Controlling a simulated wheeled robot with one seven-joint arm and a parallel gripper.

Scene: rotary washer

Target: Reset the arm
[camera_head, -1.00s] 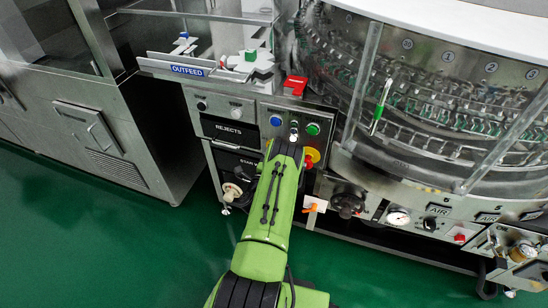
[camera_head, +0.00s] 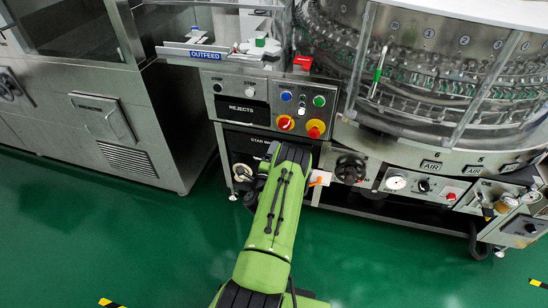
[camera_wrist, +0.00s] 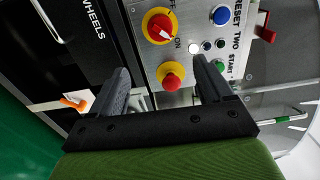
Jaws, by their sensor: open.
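My green arm (camera_head: 270,220) reaches up the middle of the head view towards the washer's front. Its end covers my gripper there. In the wrist view my gripper (camera_wrist: 161,72) is open, with two dark fingers apart and nothing held between them. Beyond the fingers is the control panel (camera_head: 271,96). It carries a red and yellow rotary switch (camera_wrist: 158,27), a red push button on a yellow base (camera_wrist: 171,80), a blue button (camera_wrist: 222,15) and a green button (camera_wrist: 219,67). The fingers appear in front of the panel; I cannot tell the gap.
A black hand knob (camera_head: 350,168) and a gauge (camera_head: 396,183) sit right of my arm. An orange lever on a white plate (camera_head: 319,178) is close beside it. A steel cabinet (camera_head: 110,130) stands left. The green floor (camera_head: 130,240) is clear.

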